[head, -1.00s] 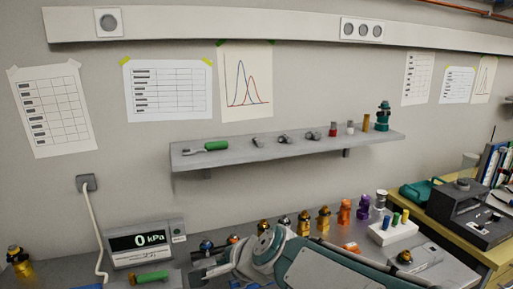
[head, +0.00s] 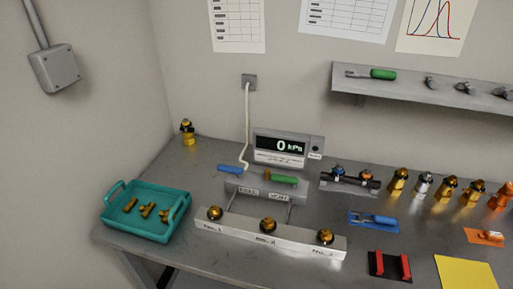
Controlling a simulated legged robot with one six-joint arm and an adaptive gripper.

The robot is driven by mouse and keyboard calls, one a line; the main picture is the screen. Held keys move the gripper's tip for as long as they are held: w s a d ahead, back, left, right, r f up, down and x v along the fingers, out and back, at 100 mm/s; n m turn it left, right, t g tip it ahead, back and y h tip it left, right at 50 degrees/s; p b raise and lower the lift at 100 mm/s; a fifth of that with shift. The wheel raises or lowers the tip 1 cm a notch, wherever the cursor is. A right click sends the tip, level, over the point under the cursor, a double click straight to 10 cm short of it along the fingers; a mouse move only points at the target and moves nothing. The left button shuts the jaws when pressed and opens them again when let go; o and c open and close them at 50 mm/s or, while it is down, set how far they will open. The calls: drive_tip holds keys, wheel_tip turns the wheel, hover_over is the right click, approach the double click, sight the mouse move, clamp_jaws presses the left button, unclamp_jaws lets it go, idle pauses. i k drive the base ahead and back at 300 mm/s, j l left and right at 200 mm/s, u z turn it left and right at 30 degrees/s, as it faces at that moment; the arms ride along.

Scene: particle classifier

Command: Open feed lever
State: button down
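A grey valve block (head: 264,193) stands on the bench below the pressure display. It carries a lever with a blue handle (head: 230,169) on its left and a lever with a green handle (head: 283,179) on its right. Both handles lie roughly flat and sideways. Two labels are on the block's front, too small to read surely, so I cannot tell which lever is the feed lever. Thin pipes run from the block to a pale manifold bar (head: 293,240) with 3 round brass fittings. My gripper is not in view.
The display (head: 281,148) reads 0 kPa. A teal tray (head: 146,217) with brass pieces is at the left. A blue pad (head: 374,220), a red-and-black holder (head: 390,266) and a yellow sheet (head: 466,272) lie at the right. Bare bench surrounds the block's left side.

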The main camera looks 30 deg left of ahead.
sight(238, 171)
drive_tip(key=j+u, duration=0.1)
drive_tip(key=u, duration=0.7)
drive_tip(key=j+u, duration=0.15)
drive_tip(key=u, duration=0.25)
drive_tip(key=i+u, duration=0.1)
drive_tip(key=u, duration=0.35)
drive_tip(key=i+j+z, duration=0.15)
drive_tip(key=j+z, duration=0.1)
drive_tip(key=j, duration=0.25)
drive_tip(key=i+j+z, duration=0.15)
drive_tip(key=j, duration=0.15)
